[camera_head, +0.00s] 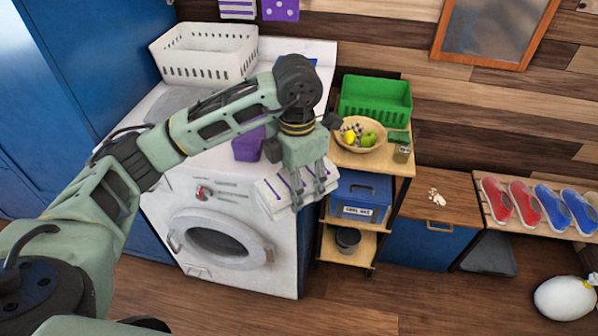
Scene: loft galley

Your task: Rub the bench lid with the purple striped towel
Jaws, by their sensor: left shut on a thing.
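My left gripper (310,184) is shut on the white towel with purple stripes (272,196). It holds the towel in the air in front of the washing machine's right front corner, left of the shelf cart. The bench lid (455,212) is the light wooden top of a low blue bench at the right, beyond the cart. A small patch of pale crumbs or bits (437,197) lies on the lid. The towel is well apart from the lid. My right gripper is not in view.
The wooden shelf cart (390,162) stands between the towel and the bench, with a green basket (376,98), a fruit bowl (349,144) and a blue box (360,192). A shoe shelf (497,223) adjoins the bench. A white bag (565,298) lies on the floor.

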